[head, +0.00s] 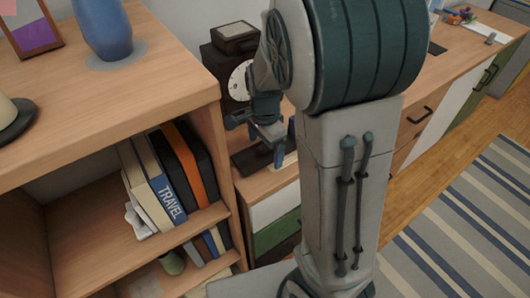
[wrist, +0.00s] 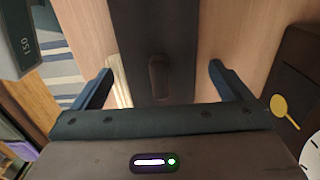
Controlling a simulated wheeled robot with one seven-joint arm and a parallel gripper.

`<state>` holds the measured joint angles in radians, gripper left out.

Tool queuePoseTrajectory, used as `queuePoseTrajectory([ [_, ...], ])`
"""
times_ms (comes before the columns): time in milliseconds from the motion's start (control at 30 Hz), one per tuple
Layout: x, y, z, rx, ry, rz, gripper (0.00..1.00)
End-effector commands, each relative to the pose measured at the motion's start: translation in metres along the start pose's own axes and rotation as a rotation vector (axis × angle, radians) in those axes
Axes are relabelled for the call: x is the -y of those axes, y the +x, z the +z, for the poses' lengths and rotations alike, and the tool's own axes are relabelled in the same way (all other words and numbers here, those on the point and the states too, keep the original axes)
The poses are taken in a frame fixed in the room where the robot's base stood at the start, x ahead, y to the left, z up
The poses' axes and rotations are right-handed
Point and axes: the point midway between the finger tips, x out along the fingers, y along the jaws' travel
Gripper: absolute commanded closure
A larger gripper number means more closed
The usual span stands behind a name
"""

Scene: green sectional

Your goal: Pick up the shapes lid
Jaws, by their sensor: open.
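My gripper (wrist: 162,72) is open, its two dark blue fingers apart and pointing at the cabinet top. Between and beyond the fingers lies a long dark flat piece with a small raised dark knob (wrist: 158,78); it may be the shapes lid, but I cannot tell for sure. In the head view the dark flat piece (head: 246,160) lies on the low cabinet in front of the clock, partly hidden by my gripper (head: 268,140). I cannot tell how far the fingertips are above it. A pale strip (wrist: 121,88) shows beside the left finger.
A dark clock (head: 235,80) stands behind my gripper; its yellow pendulum (wrist: 280,105) shows close on the right. A wooden bookshelf (head: 115,75) with a blue vase (head: 103,28) and books (head: 165,190) stands left.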

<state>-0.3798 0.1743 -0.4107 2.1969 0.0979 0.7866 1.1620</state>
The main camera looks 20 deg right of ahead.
Motion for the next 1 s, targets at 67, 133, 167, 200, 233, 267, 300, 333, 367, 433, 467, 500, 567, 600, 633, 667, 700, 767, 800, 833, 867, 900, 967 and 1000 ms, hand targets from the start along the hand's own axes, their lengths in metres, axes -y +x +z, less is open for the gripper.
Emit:
queuePoseTrajectory([
  [67, 0.0, 0.0, 0.0, 0.0, 0.0, 0.0, 0.03],
  [133, 0.0, 0.0, 0.0, 0.0, 0.0, 0.0, 0.03],
  [167, 0.0, -0.001, 0.0, 0.0, 0.0, 0.0, 0.11],
  [200, 0.0, -0.001, 0.0, 0.0, 0.0, 0.0, 0.22],
  [233, 0.0, -0.001, 0.0, 0.0, 0.0, 0.0, 0.31],
  [267, 0.0, -0.001, 0.0, 0.0, 0.0, 0.0, 0.39],
  [300, 0.0, -0.001, 0.0, 0.0, 0.0, 0.0, 0.5],
  [333, 0.0, -0.001, 0.0, 0.0, 0.0, 0.0, 0.51],
  [367, 0.0, -0.001, 0.0, 0.0, 0.0, 0.0, 0.51],
  [433, 0.0, -0.001, 0.0, 0.0, 0.0, 0.0, 0.51],
  [467, 0.0, -0.001, 0.0, 0.0, 0.0, 0.0, 0.51],
  [500, 0.0, -0.001, 0.0, 0.0, 0.0, 0.0, 0.51],
  [567, 0.0, -0.001, 0.0, 0.0, 0.0, 0.0, 0.51],
  [600, 0.0, -0.002, 0.0, 0.0, 0.0, 0.0, 0.51],
  [633, 0.0, -0.004, 0.0, 0.0, 0.0, -0.001, 0.51],
  [667, 0.0, -0.007, 0.0, 0.0, 0.0, -0.001, 0.51],
  [700, 0.001, -0.011, 0.0, 0.0, 0.0, -0.002, 0.51],
  [767, 0.001, -0.021, 0.0, 0.001, 0.0, -0.004, 0.51],
  [800, 0.001, -0.03, 0.0, 0.0, -0.001, -0.006, 0.51],
  [833, 0.001, -0.036, 0.0, 0.0, -0.001, -0.005, 0.51],
  [867, 0.001, -0.042, 0.0, 0.0, 0.0, -0.005, 0.51],
  [900, 0.001, -0.051, 0.0, 0.0, 0.0, -0.005, 0.51],
  [967, 0.001, -0.063, 0.0, 0.0, 0.0, -0.005, 0.51],
  [1000, 0.001, -0.071, 0.0, 0.0, -0.001, -0.005, 0.51],
])
